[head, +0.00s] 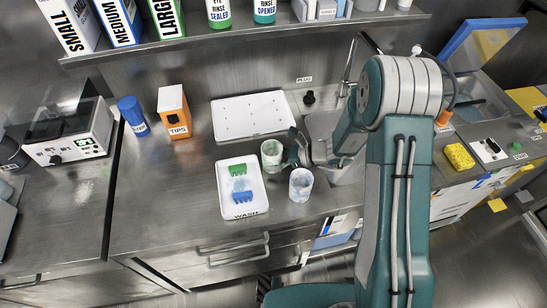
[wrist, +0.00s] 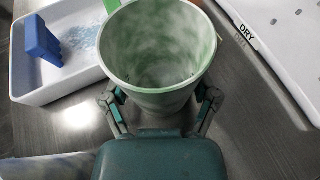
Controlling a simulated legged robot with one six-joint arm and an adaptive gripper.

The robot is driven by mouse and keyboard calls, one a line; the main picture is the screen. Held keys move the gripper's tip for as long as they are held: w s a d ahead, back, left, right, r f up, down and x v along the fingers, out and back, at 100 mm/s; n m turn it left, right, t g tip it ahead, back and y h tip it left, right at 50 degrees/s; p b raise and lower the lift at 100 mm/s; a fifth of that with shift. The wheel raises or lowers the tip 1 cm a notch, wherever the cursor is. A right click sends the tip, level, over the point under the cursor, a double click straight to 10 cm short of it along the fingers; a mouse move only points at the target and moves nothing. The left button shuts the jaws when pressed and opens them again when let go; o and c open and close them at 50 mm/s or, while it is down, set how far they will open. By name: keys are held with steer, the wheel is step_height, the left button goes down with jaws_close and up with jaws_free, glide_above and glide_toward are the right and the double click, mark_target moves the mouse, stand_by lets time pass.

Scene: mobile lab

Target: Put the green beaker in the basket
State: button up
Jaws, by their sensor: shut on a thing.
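The green beaker (head: 271,153) is a pale green, cloudy, open-topped cup, upright at the counter between the two white trays. In the wrist view the beaker (wrist: 160,62) fills the middle, with its mouth toward the camera. My gripper (head: 291,151) reaches it from the right in the head view. In the wrist view the fingers of my gripper (wrist: 161,100) are shut on it, one on each side. I cannot tell if its base touches the counter. No wire basket is plain to see; a white WASH tray (head: 260,204) holds a green and a blue piece.
A pale blue-white beaker (head: 301,185) stands close by, in front of my gripper. A white DRY tray (head: 250,115) lies behind. An orange TIPS box (head: 174,112) and a blue cup (head: 132,114) stand left. The counter's left front is clear. A shelf (head: 250,37) overhangs the back.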

steer(key=o, duration=0.9)
steer(key=shift+o, duration=0.2)
steer(key=shift+r, duration=0.1)
steer(key=v, duration=1.2)
